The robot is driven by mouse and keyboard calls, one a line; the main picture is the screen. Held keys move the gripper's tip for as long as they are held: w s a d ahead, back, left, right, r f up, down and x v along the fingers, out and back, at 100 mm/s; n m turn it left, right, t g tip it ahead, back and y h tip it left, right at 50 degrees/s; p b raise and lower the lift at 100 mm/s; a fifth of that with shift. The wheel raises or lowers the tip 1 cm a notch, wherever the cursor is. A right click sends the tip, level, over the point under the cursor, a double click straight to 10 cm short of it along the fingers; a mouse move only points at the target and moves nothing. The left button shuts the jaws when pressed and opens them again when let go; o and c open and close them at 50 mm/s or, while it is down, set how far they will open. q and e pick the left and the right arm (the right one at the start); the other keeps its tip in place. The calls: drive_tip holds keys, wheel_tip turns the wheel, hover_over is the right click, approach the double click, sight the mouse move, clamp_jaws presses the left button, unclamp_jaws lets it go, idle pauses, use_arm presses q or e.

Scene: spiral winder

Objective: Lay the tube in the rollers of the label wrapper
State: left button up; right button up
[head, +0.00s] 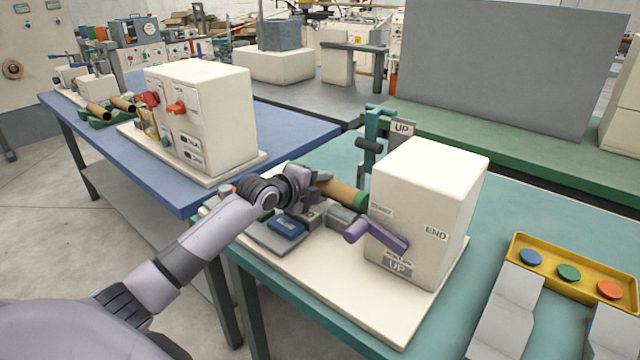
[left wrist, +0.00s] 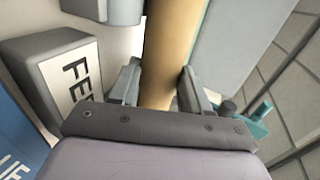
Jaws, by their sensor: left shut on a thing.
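My left gripper (head: 308,190) is shut on the brown tube (head: 342,193), beside the label wrapper. In the left wrist view, the tube (left wrist: 170,45) runs up between the two fingers (left wrist: 160,90). In the head view, a green part (head: 361,202) shows at the tube's right end, close to the wrapper's cream housing (head: 425,205). The housing has a purple crank handle (head: 378,238) and END and UP labels. A teal post (head: 373,140) stands behind the tube. The rollers are mostly hidden, and I cannot tell whether the tube touches them. My right gripper is not in view.
A blue pad (head: 287,226) lies on the wrapper's base in front of my left gripper. A grey block with a partly seen label (left wrist: 70,75) stands left of the tube. A yellow tray (head: 550,281) with coloured discs and pale angled blocks (head: 510,310) are at right.

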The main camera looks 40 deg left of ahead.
use_arm(q)
drive_tip(key=o, duration=1.1)
drive_tip(key=shift+v, duration=3.6)
drive_tip(key=shift+w+r+p, duration=0.1)
drive_tip(key=shift+r+p, duration=0.1)
drive_tip(key=shift+p, duration=0.1)
wheel_tip(320, 180, up, 7)
drive_tip(key=p, duration=0.7)
drive_tip(key=shift+f, duration=0.1)
